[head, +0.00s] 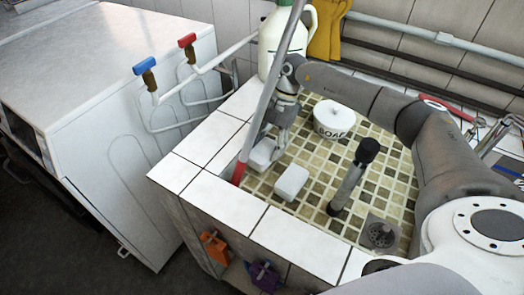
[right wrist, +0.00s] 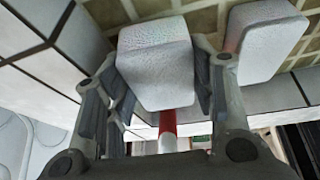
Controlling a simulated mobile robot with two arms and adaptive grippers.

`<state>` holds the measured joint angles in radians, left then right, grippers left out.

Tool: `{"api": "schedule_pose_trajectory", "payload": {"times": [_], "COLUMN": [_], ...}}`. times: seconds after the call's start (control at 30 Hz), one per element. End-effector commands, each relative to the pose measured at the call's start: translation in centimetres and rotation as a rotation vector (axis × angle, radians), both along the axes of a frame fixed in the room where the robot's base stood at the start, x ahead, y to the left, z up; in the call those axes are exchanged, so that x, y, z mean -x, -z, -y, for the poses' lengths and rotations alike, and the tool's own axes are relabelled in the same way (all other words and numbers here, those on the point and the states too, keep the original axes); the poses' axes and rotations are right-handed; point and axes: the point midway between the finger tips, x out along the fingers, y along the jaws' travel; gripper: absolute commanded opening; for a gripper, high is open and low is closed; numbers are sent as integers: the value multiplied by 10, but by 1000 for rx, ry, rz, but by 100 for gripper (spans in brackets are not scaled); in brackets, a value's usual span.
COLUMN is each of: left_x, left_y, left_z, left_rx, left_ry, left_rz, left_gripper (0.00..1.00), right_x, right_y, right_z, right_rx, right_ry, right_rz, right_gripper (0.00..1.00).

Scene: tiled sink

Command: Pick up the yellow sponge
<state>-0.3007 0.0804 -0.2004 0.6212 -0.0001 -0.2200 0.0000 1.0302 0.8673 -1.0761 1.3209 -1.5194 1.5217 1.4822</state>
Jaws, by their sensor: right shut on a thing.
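No yellow sponge shows; two pale, whitish sponge-like blocks are in the tiled sink. My right gripper (head: 271,138) reaches down into the sink's left corner. It is shut on one whitish block (head: 260,157). In the right wrist view this held block (right wrist: 155,62) sits between the two fingers. The other whitish block (head: 291,183) lies on the sink floor to the right of it; it also shows in the right wrist view (right wrist: 268,42). I cannot tell whether the held block touches the floor. My left gripper is not in view.
A grey pole with a red end (head: 241,168) slants close beside the gripper. A soap tub (head: 334,120), a dark-topped upright pipe (head: 352,178) and a drain (head: 379,234) are in the sink. White tiled rims (head: 222,200) surround it. A jug (head: 287,35) stands behind.

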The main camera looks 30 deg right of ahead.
Motion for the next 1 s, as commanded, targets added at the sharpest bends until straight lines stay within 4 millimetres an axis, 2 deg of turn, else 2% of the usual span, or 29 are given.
{"api": "schedule_pose_trajectory", "payload": {"times": [0.2, 0.4, 0.63, 1.0], "left_x": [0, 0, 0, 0], "left_y": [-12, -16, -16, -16], "left_z": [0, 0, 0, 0], "left_rx": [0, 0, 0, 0], "left_ry": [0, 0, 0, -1], "left_rz": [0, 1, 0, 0], "left_gripper": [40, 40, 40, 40], "right_x": [-16, -26, -32, -32], "right_y": [-29, -47, -56, -57], "right_z": [49, 85, 103, 106], "right_rx": [1, -1, 0, 0], "right_ry": [7, 3, 0, -1], "right_rz": [2, 1, 1, 0], "right_gripper": [39, 39, 39, 39]}}
